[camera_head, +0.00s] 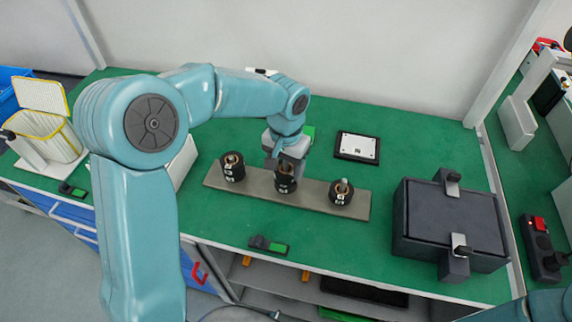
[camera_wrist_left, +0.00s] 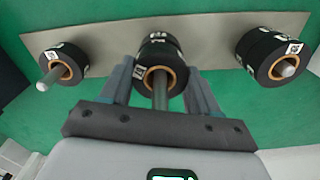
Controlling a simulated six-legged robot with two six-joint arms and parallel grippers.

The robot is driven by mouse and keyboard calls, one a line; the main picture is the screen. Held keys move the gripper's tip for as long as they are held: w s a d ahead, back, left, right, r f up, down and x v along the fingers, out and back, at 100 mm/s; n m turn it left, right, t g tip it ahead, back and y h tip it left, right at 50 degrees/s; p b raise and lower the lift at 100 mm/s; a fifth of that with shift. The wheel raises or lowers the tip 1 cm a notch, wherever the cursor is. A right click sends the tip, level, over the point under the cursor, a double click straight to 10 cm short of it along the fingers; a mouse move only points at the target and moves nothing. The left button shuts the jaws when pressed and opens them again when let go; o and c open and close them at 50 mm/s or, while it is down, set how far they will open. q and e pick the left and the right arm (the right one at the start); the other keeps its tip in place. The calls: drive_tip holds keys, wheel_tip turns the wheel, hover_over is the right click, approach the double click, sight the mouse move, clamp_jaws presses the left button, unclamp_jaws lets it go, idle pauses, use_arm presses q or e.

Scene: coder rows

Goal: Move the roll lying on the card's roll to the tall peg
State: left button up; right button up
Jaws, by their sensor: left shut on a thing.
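A grey base plate (camera_head: 212,178) on the green bench carries three pegs in a row, each with black rolls around it. The left rolls (camera_head: 233,173), middle rolls (camera_head: 285,184) and right rolls (camera_head: 341,196) bear small white labels. My left gripper (camera_head: 285,166) comes down from above on the middle peg. In the left wrist view its fingers close on either side of the middle black roll (camera_wrist_left: 174,73), and the middle peg (camera_wrist_left: 160,92) passes through its tan core. A card (camera_head: 358,147), white in a black frame, lies behind the plate; its print is too small to read. My right gripper is out of view.
A dark grey box (camera_head: 445,218) with two latches stands at the right. A small black and green device (camera_head: 268,244) lies near the front edge. A yellow-rimmed bin (camera_head: 45,135) stands at the left. Green bench is free between plate and box.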

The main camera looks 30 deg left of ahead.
use_arm(q)
drive_tip(key=shift+f, duration=0.1)
drive_tip(key=o, duration=1.2)
drive_tip(key=shift+c, duration=0.2)
wheel_tip(320, 180, up, 16)
drive_tip(key=shift+r+p, duration=0.25)
drive_tip(key=shift+p, duration=0.15)
